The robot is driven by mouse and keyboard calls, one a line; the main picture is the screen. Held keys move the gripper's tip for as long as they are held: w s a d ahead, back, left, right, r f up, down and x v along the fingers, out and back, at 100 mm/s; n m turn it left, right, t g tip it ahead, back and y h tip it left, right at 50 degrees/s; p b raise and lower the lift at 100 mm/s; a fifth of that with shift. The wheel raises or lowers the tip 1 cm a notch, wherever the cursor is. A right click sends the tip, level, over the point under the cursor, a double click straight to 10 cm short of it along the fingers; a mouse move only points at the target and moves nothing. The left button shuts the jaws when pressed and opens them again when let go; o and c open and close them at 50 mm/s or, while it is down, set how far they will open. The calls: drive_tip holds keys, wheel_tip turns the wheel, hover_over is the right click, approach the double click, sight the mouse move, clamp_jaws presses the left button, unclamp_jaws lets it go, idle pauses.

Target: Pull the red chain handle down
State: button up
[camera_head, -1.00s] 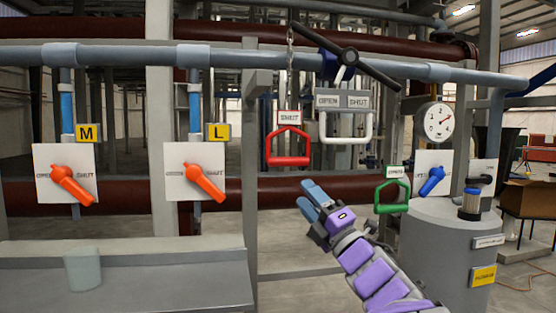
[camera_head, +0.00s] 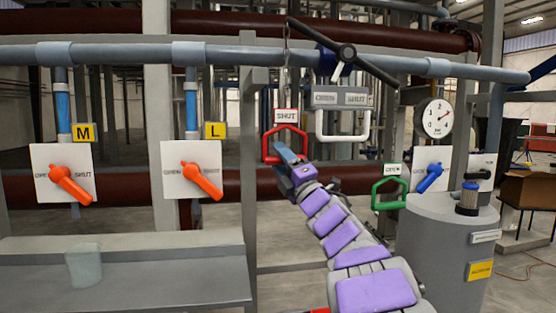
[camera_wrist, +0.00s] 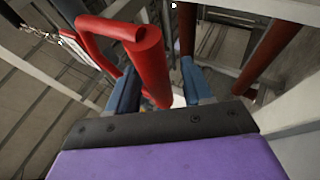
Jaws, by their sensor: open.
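The red chain handle (camera_head: 287,131) hangs from a chain below the pipe, with a white SHUT tag (camera_head: 286,116) above it. My gripper (camera_head: 283,152) is at the handle's lower part and covers some of it. In the wrist view the red handle (camera_wrist: 150,65) reaches down between the two blue fingers of my gripper (camera_wrist: 160,90). The fingers are apart, one on each side of the red bar. I cannot tell whether either finger touches it.
A white handle (camera_head: 343,137) hangs just right of the red one. A green handle (camera_head: 376,194) with an OPEN tag is lower right. A grey tank (camera_head: 440,240) stands at right. Two orange valve levers (camera_head: 70,184) are on panels at left. A long pipe (camera_head: 130,54) crosses above.

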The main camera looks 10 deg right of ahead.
drive_tip(key=shift+d, duration=1.15)
drive_tip(key=shift+c, duration=1)
drive_tip(key=shift+a, duration=1.05)
drive_tip(key=c, duration=0.5)
drive_tip(key=shift+d, duration=0.15)
clamp_jaws()
